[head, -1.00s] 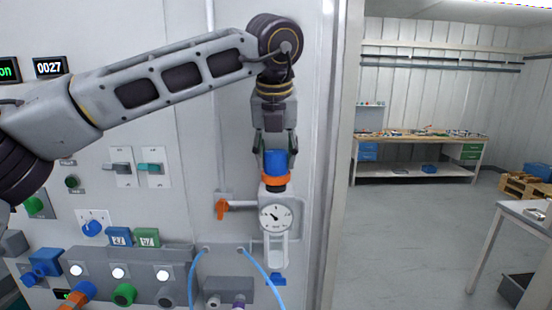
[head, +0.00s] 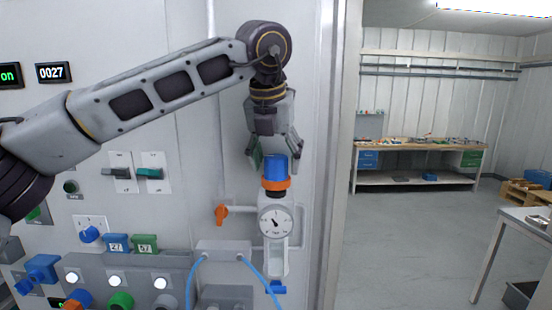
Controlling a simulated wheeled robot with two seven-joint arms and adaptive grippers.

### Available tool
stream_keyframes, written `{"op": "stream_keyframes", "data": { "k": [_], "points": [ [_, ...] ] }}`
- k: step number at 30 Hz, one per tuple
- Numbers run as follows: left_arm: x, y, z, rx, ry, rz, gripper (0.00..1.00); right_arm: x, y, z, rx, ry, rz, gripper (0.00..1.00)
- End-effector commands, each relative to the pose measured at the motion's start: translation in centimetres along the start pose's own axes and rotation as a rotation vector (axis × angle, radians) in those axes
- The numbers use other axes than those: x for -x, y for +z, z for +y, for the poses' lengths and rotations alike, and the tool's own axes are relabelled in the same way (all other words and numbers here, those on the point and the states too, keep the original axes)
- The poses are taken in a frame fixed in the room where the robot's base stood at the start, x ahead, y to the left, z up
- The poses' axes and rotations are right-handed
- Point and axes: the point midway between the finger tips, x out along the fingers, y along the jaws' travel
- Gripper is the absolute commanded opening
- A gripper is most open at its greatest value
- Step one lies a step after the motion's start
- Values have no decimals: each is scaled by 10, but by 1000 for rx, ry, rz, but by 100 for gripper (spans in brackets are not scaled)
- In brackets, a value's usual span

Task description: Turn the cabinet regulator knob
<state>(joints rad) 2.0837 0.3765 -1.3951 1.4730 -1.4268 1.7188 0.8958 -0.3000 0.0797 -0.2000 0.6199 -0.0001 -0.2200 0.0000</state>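The cabinet regulator stands upright on the panel, with a blue knob (head: 275,166) on top, an orange ring (head: 275,184) under it and a round white gauge (head: 275,221) below. My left gripper (head: 274,163) points down at the knob from above. Its fingers are spread apart, and the knob's top shows between or just in front of the fingertips. I cannot tell whether the fingers touch the knob. My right gripper is not in view.
An orange valve handle (head: 221,214) sits left of the gauge. Blue tubes (head: 193,279) run below from a grey block (head: 222,248). Switches (head: 149,174) and a rotary knob (head: 91,234) are on the panel at left. Open floor and a workbench (head: 420,145) lie at right.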

Motion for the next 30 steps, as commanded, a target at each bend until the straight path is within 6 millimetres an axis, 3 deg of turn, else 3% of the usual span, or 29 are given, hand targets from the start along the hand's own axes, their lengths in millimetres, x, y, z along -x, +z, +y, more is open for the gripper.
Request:
{"op": "stream_keyframes", "data": {
  "k": [14, 20, 30],
  "points": [
    [6, 0, 0, 0, -1, -1, 67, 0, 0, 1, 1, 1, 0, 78],
    [25, 1, 0, 1, 0, -2, 67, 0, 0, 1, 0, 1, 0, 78],
    [75, 1, 0, 1, -1, -2, 67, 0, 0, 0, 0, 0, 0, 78]
  ]
}}
